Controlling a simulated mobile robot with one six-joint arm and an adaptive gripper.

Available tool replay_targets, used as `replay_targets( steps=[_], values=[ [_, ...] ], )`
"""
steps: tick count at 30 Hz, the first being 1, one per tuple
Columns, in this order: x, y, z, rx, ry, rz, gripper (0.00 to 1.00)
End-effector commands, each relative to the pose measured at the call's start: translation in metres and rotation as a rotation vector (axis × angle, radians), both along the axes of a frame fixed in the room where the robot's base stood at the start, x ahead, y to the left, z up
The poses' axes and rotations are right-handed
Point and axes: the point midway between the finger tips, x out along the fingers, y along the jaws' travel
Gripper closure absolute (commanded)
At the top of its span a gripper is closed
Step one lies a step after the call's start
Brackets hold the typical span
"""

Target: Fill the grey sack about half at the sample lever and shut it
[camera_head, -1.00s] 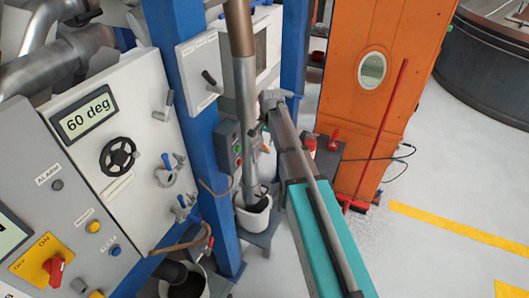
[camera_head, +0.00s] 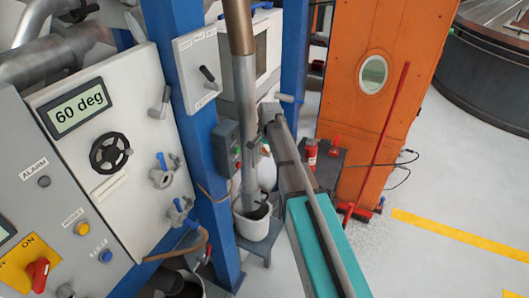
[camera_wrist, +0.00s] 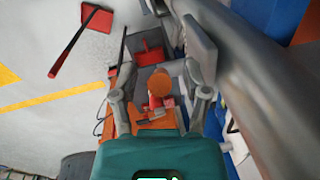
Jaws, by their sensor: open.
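No grey sack can be made out in either view. A metal pipe (camera_head: 246,95) runs down to a white bucket (camera_head: 257,227), and a pale thing (camera_head: 266,172) beside the pipe is too small to name. My gripper (camera_head: 268,122) is beside the pipe in the head view, its jaws unclear there. In the wrist view my gripper (camera_wrist: 157,95) is open, its two fingers apart, with nothing visible held. The pipe (camera_wrist: 240,80) is close on the right there. A pale handle (camera_head: 291,98) shows near my gripper; I cannot tell whether it is the sample lever.
A control panel with a 60 deg display (camera_head: 80,107) and handwheel (camera_head: 110,153) is on the left. Blue posts (camera_head: 210,175) flank the pipe. An orange cabinet (camera_head: 350,110), red-handled tool (camera_head: 387,135) and extinguisher (camera_head: 311,152) are right of my arm. Open floor (camera_head: 430,180) lies right.

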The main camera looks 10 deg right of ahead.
Motion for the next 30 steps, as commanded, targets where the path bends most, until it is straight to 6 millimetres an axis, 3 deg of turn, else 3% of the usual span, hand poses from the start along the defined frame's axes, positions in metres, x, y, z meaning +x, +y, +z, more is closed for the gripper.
replay_targets(
  steps=[5,14,23,30],
  values=[
    [0.0,0.0,0.0,0.0,0.0,0.0,0.44],
    [0.0,0.0,0.0,0.0,0.0,0.0,1.0],
    [0.0,0.001,0.0,0.001,0.001,0.001,1.0],
    [0.003,0.013,0.002,0.025,0.033,0.018,1.0]
  ],
)
